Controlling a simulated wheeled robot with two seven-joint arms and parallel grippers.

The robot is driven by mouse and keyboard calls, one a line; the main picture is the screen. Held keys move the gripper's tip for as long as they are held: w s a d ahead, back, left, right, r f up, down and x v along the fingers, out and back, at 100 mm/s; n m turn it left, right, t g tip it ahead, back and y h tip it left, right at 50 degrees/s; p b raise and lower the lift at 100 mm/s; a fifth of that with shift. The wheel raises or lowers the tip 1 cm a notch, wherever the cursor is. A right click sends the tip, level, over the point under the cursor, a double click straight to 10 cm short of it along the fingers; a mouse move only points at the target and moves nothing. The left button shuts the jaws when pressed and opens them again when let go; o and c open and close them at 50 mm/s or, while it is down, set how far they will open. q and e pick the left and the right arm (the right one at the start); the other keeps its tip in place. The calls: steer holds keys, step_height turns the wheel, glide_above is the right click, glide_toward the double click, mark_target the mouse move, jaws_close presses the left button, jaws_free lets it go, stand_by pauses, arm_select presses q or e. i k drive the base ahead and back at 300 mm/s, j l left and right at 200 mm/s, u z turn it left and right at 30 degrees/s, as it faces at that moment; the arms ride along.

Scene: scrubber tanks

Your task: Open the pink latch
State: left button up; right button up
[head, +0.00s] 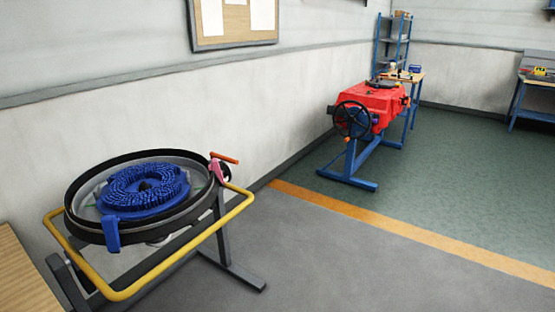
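A pink latch (217,170) sits on the right edge of a round black tank (100,231). An orange handle (225,158) sticks out to the right at its top. A blue latch-like part (112,234) hangs on the tank's front rim. A round blue brush (143,187) lies inside the tank. The tank rests in a stand with a yellow tube rail (180,262). Whether the pink latch is open or closed is too small to tell. Neither of my grippers is in view.
A red tank (375,106) with a black handwheel (352,119) stands on a blue frame (350,170) further back. A wooden tabletop (20,275) is at the lower left. A wall runs behind the stand. The grey floor (340,265) right of the stand is clear.

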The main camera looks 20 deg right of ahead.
mark_target(214, 166)
steer(key=z, duration=0.25)
steer(key=i+l+u, duration=0.15)
steer(key=u, duration=0.35)
steer(key=i+l+u, duration=0.3)
steer(key=u, duration=0.2)
